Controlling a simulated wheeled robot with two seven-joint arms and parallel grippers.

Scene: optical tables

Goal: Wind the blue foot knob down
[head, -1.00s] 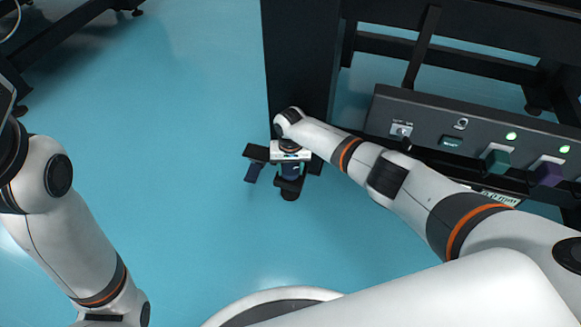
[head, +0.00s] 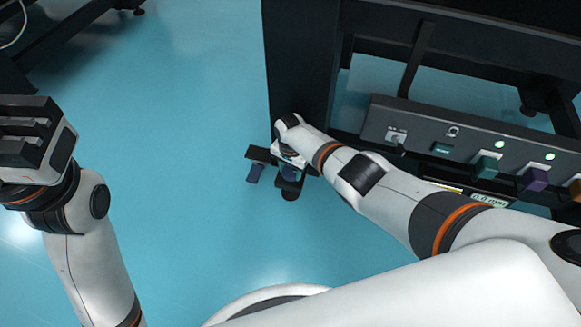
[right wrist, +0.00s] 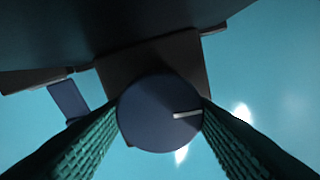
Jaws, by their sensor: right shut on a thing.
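The blue foot knob (right wrist: 150,118) is a round dark blue disc with a white line pointing right in the right wrist view. My right gripper (right wrist: 160,125) has its green ribbed fingers on either side of the knob, shut on it. In the head view the right gripper (head: 289,163) is low at the foot of a dark table leg (head: 302,80), and mostly hides the knob.
A dark control panel (head: 421,119) with several coloured buttons and lit green lamps runs along the table at right, close to my right arm. A blue tab (head: 255,173) stands out left of the foot. The teal floor (head: 180,150) on the left is open.

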